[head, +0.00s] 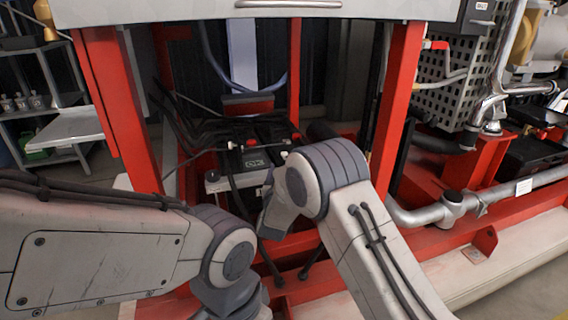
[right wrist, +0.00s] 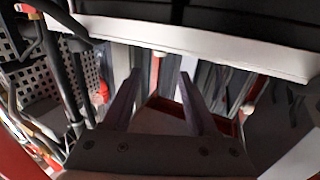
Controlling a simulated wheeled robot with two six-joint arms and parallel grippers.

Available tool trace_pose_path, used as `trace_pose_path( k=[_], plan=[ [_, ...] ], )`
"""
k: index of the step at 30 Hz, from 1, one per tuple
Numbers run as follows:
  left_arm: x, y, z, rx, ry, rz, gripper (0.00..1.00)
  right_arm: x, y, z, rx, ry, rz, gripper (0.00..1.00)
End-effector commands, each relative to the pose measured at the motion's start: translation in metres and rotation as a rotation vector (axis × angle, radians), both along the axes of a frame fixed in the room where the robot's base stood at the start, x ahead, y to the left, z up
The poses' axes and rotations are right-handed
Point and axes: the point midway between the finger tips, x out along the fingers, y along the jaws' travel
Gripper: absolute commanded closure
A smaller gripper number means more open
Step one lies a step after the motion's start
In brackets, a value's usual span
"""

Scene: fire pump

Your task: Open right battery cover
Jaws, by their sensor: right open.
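I cannot tell for sure which dark surface is the right battery cover. My right arm reaches in from the lower right, and its wrist covers the area just in front of the battery. My right gripper (right wrist: 156,95) is open in the right wrist view, with nothing seen between its two fingers. A pale surface edged in red lies beyond them. My left arm lies at the lower left; its gripper is out of sight.
Red uprights (head: 398,100) stand on both sides of the battery bay, under a grey cabinet (head: 240,10). Grey pipes (head: 500,195) and a perforated panel (head: 455,90) are at right. A broad white-edged beam (right wrist: 200,42) crosses the upper right wrist view.

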Motion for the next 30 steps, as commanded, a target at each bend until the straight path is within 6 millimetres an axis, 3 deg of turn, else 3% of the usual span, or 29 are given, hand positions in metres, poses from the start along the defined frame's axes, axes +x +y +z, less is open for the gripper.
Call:
trace_pose_path(
  k=[9, 15, 29, 30],
  plan=[
    [0.000, 0.000, -0.021, 0.000, 0.000, 0.000, 0.50, 0.057, -0.005, -0.002, 0.003, 0.000, -0.001, 0.41],
    [0.000, 0.000, -0.029, 0.000, 0.000, 0.000, 0.50, 0.082, -0.007, -0.002, 0.000, 0.001, 0.001, 0.41],
    [0.000, 0.000, -0.031, 0.000, 0.000, 0.000, 0.50, 0.094, -0.007, 0.001, 0.000, 0.002, 0.002, 0.41],
    [0.000, 0.000, -0.031, 0.000, 0.000, 0.000, 0.50, 0.094, -0.007, 0.001, 0.000, 0.002, 0.002, 0.45]
  ],
)
